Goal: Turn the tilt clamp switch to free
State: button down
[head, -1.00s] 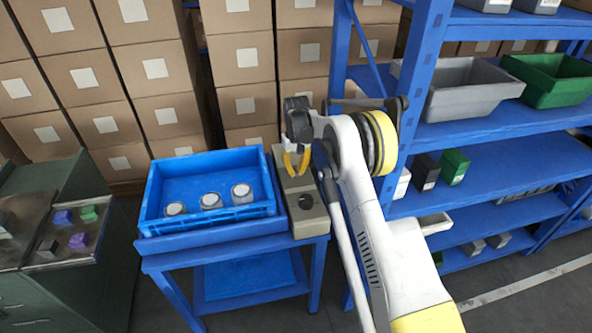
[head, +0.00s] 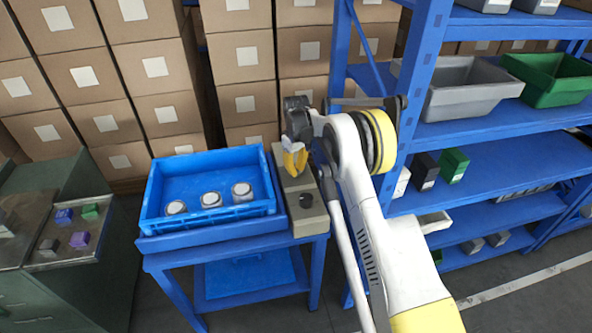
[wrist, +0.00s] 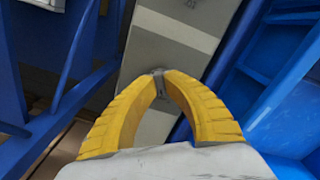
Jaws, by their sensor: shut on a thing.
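The tilt clamp switch (wrist: 160,90) shows in the wrist view as a small grey metal piece between the yellow fingertips, mostly covered by them. It sits on a long beige-grey box (head: 307,222) beside the blue tray. My gripper (head: 295,172) is over the far half of this box. In the wrist view my gripper (wrist: 160,74) has its two curved fingers closed together on the switch. The switch's setting and most of its lever are hidden. Faint markings on the box are too small to read.
A blue tray (head: 205,225) with several white-topped jars stands left of the box on a blue table (head: 235,252). A blue shelf rack (head: 470,125) with bins is close on the right. Stacked cartons (head: 155,70) stand behind. A green cabinet (head: 50,265) is at the left.

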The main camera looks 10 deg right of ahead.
jog(key=c, duration=1.5)
grip_release()
notch_tip(320, 180, up, 12)
